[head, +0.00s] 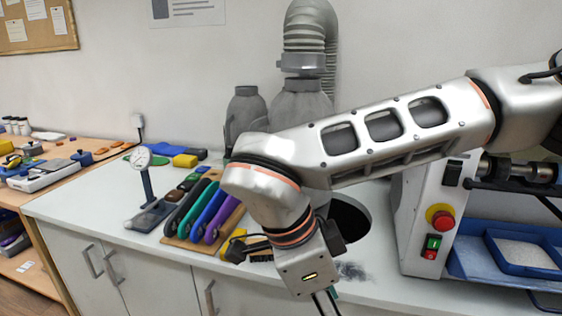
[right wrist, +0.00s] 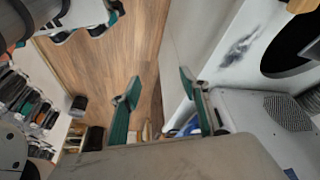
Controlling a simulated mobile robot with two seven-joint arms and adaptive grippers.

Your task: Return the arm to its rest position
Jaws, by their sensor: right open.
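My right arm (head: 390,140) reaches in from the right across the middle of the head view, with its wrist bent down over the front part of the counter. My right gripper (head: 325,302) points down at the bottom of that view, and its fingertips are cut off by the frame. In the right wrist view the right gripper (right wrist: 158,88) is open, its two green fingers spread with nothing between them. The wooden floor (right wrist: 150,50) shows behind the fingers. My left gripper is not in view.
The white counter (head: 95,205) holds a dial gauge (head: 142,160) and a rack of coloured insoles (head: 205,210) left of my arm. A dark round opening (head: 350,217) lies behind the wrist. A machine with a red stop button (head: 440,218) and blue trays (head: 480,265) stand at right.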

